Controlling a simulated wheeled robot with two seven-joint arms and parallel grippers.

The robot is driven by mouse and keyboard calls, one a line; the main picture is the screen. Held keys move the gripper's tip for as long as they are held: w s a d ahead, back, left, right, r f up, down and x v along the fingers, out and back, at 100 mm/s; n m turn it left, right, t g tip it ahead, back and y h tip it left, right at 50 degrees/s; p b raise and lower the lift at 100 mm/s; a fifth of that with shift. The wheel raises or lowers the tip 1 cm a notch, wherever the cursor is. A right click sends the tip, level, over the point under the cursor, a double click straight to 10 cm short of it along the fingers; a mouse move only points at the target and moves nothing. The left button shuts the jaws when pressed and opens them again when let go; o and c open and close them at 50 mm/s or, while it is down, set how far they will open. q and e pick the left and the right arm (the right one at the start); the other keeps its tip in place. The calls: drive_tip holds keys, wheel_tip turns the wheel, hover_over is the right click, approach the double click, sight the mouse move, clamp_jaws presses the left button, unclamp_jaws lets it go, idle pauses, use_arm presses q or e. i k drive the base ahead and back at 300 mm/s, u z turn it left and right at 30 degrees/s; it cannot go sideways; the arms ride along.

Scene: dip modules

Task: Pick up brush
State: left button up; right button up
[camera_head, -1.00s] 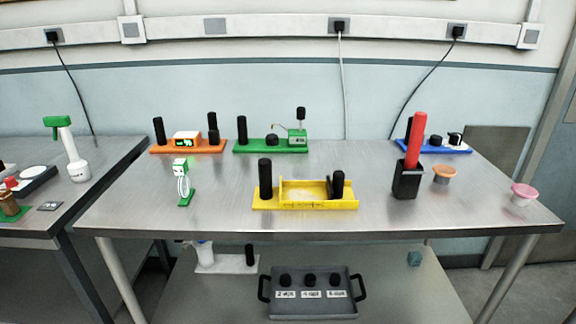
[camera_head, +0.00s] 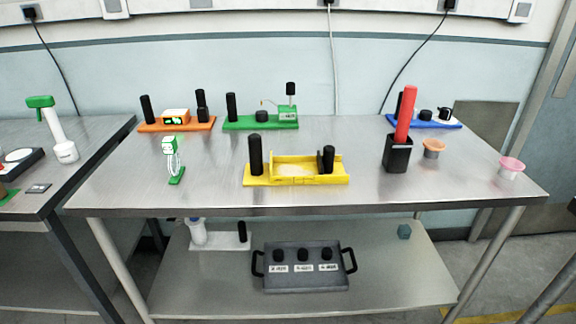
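A thick red handle (camera_head: 405,113) stands upright, tilted slightly right, in a black square holder (camera_head: 397,155) on the right part of the metal table. It looks like the brush; its lower end is hidden inside the holder. Neither of my grippers shows in the head view.
An orange cup (camera_head: 433,149) and a pink cup (camera_head: 509,168) stand right of the holder. A blue module (camera_head: 440,125) is behind it. A yellow module (camera_head: 300,179) lies to its left, with orange (camera_head: 150,128) and green (camera_head: 245,124) modules farther back. Bare metal table (camera_head: 350,135) lies between them.

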sight(409, 92)
drive_tip(key=k, duration=0.5)
drive_tip(key=z, duration=1.55)
drive_tip(key=i, duration=1.15)
drive_tip(key=u, duration=0.25)
